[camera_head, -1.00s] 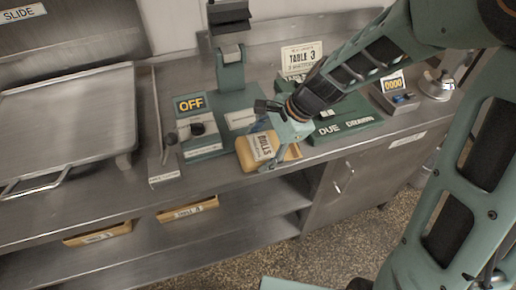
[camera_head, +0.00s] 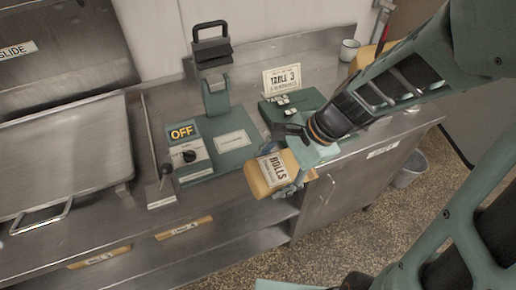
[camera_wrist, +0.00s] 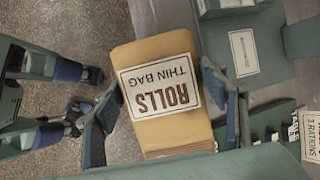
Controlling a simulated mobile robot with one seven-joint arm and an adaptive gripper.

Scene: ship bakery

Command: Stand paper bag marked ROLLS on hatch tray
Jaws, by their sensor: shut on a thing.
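The tan paper bag (camera_head: 262,182) carries a white label reading ROLLS. In the wrist view the same bag (camera_wrist: 168,125) shows the words ROLLS and THIN BAG. My gripper (camera_head: 291,180) is shut on the bag, and in the wrist view its fingers (camera_wrist: 160,98) press on both sides of it. In the head view the bag is tilted and overlaps the counter's front edge. A wide metal tray (camera_head: 62,150) with a front handle lies at the left, below a hood marked SLIDE. I cannot tell for sure that this is the hatch tray.
A green stand with an OFF sign (camera_head: 182,132) and an upright post (camera_head: 215,95) is between tray and bag.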

